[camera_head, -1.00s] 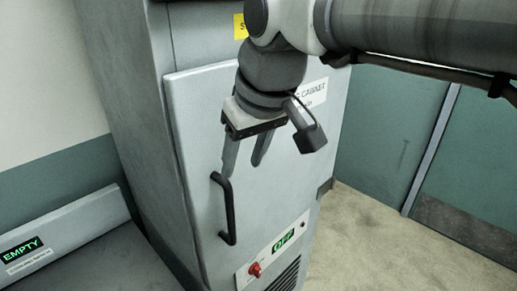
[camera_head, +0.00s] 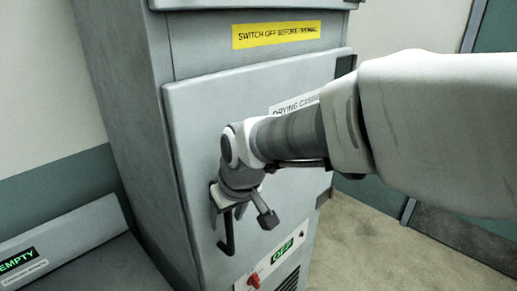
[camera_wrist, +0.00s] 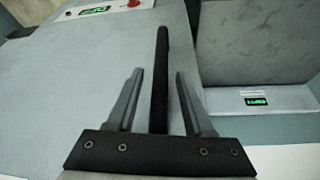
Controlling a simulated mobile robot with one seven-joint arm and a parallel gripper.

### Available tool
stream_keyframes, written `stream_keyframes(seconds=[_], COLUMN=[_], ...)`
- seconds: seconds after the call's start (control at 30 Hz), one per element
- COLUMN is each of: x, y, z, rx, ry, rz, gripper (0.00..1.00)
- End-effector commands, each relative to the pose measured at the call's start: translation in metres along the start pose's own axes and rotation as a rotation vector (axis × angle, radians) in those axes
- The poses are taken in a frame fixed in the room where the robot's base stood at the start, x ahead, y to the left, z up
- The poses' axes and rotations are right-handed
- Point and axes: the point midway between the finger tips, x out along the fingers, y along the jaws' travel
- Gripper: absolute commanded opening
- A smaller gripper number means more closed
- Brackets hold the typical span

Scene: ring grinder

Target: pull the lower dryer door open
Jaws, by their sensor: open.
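The lower dryer door (camera_head: 200,130) is a pale grey panel on the cabinet front and looks closed. Its black bar handle (camera_head: 229,245) is upright near the door's left side, its upper part hidden behind my gripper (camera_head: 227,212). In the wrist view the handle (camera_wrist: 162,45) runs between the two fingers of my gripper (camera_wrist: 160,75). The fingers are open, with a gap visible on each side of the bar.
A yellow label (camera_head: 276,36) is above the door. A red switch (camera_head: 254,280) and a green "OFF" display (camera_head: 283,250) are below it. A low grey unit (camera_head: 75,262) with a green "EMPTY" display stands at left. Floor (camera_head: 365,245) is clear at right.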

Motion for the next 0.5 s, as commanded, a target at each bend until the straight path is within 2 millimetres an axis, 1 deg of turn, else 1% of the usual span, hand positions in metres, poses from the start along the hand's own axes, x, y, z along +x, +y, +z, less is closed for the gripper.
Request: stream_keyframes(seconds=[0.1, 0.33, 0.47, 0.5], x=[0.0037, 0.0037, 0.0036, 0.0035], y=[-0.0002, -0.0001, -0.0001, -0.0001], z=[0.0003, 0.0002, 0.0002, 0.0002], rx=[0.000, 0.000, 0.000, 0.000], ry=[-0.001, 0.000, 0.000, 0.000], rz=[0.000, 0.000, 0.000, 0.000], gripper=[0.52, 0.52, 0.29, 0.21])
